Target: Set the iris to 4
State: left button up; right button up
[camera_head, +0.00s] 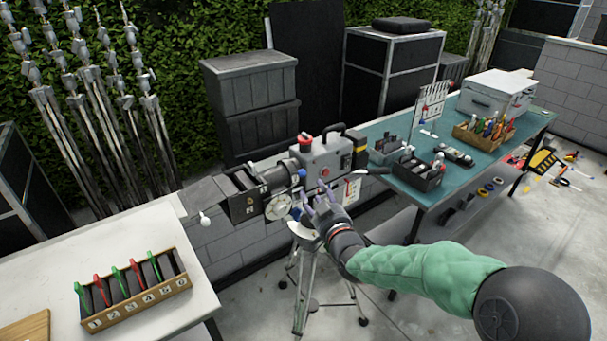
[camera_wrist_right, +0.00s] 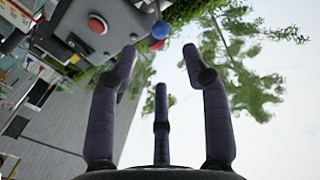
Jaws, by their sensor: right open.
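The camera rig (camera_head: 328,160) is a grey box with a handle on a tripod. A dark lens barrel (camera_head: 282,175) and a matte box point left. A pale round disc (camera_head: 278,207) sits below the barrel; I cannot read iris marks. My right gripper (camera_head: 320,203) is open and empty, just in front of the rig's lower side. In the right wrist view its purple fingers (camera_wrist_right: 160,62) are spread, with the grey housing (camera_wrist_right: 70,28) at upper left. A red button (camera_wrist_right: 97,23) and a blue knob (camera_wrist_right: 159,30) show near the fingertips. My left gripper is out of view.
Tripod legs (camera_head: 305,290) stand below the rig. A white table (camera_head: 120,245) at left carries a numbered wooden rack (camera_head: 138,302). A teal table (camera_head: 455,185) at right holds bins and a white case (camera_head: 497,92). Dark crates (camera_head: 250,90) stand behind.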

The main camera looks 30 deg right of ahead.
aim_at(303, 176)
jog(key=w, duration=0.3)
jog(key=w+d, duration=0.1)
jog(key=w, duration=0.5)
jog(key=shift+w+d, duration=0.15)
jog(key=shift+d, duration=0.2)
grip_shut()
